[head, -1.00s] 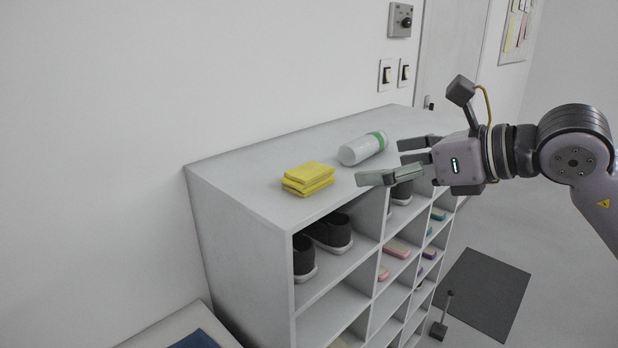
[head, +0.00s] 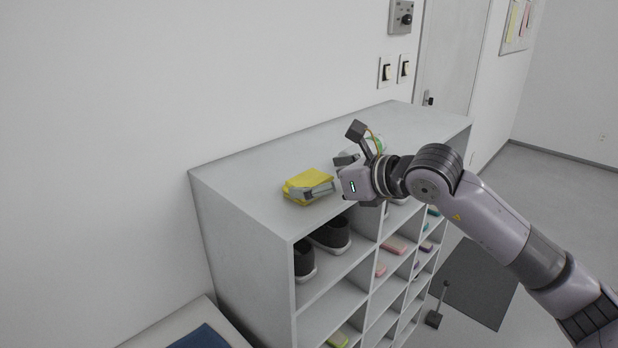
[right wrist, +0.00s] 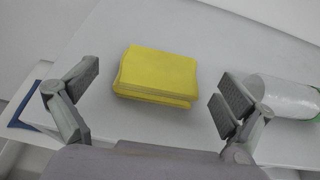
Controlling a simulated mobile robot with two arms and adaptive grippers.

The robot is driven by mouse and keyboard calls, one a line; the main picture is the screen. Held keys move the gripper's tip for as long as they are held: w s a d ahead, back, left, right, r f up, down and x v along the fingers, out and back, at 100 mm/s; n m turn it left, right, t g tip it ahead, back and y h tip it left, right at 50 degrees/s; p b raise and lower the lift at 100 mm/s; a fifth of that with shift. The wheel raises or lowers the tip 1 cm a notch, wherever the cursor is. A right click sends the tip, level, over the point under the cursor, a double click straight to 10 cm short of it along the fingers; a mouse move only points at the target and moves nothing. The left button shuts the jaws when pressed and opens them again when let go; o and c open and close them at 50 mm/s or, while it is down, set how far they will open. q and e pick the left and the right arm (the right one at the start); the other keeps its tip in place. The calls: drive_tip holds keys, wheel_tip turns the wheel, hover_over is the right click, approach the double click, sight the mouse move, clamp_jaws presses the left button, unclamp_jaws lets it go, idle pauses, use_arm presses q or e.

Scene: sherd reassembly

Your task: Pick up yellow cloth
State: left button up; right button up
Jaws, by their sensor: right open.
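The folded yellow cloth (head: 304,183) lies on top of the white shelf unit, near its front edge. In the right wrist view the cloth (right wrist: 157,74) sits between and a little beyond the two spread fingers. My right gripper (head: 325,174) is open, with nothing held. One finger overlaps the cloth's right part in the head view. In the right wrist view the gripper (right wrist: 155,95) has its fingers apart on either side of the cloth, with gaps to it. My left gripper is not in view.
A white bottle with a green band (right wrist: 285,97) lies just right of the gripper in the wrist view; my arm mostly hides it in the head view. The shelf unit (head: 240,165) has cubbies with dark shoes (head: 330,236) below. Its left top is clear.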

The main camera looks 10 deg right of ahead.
sight(310, 179)
drive_tip(key=shift+p+x, duration=0.3)
drive_tip(key=shift+x, duration=1.25)
drive_tip(key=shift+r, duration=0.1)
drive_tip(key=shift+c, duration=0.3)
drive_tip(key=shift+c, duration=0.7)
drive_tip(key=c, duration=0.9)
